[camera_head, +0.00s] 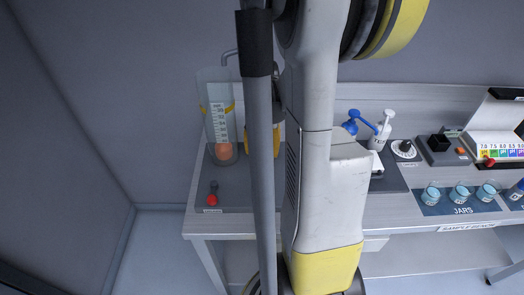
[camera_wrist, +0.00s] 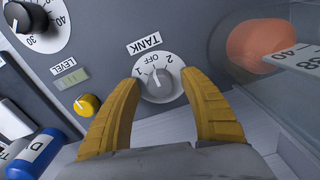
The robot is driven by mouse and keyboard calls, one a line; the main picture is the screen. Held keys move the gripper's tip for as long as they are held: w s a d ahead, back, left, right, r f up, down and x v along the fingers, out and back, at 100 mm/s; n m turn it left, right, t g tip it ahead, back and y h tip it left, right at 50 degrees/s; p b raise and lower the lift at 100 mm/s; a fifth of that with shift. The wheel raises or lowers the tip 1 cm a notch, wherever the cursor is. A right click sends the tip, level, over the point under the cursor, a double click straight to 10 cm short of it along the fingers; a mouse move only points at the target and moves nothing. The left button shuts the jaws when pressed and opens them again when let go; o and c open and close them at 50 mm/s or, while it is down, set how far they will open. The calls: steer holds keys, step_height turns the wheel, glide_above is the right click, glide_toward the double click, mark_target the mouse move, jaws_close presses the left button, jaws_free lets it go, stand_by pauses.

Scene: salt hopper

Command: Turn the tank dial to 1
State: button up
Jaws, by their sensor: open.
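The tank dial (camera_wrist: 165,84) is a pale round knob on a grey panel in the wrist view, below a TANK label (camera_wrist: 144,43). Marks reading 1, OFF and 2 curve along its upper edge, and its dark pointer line appears to point toward OFF. My gripper (camera_wrist: 159,78) is open, with one yellow finger on the left of the dial and the other on the right. I cannot tell whether the fingers touch it. In the head view the dial and my gripper are hidden or out of sight.
In the wrist view a yellow knob (camera_wrist: 87,105), a LEVEL display (camera_wrist: 72,78) and a black dial (camera_wrist: 25,17) lie left. A clear cylinder with an orange float (camera_wrist: 257,46) is close on the right. Jars (camera_head: 459,194) stand on the bench in the head view.

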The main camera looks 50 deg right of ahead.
steer(key=shift+c, duration=0.6)
jaws_close()
steer(key=n, duration=0.4)
steer(key=shift+n, duration=2.5)
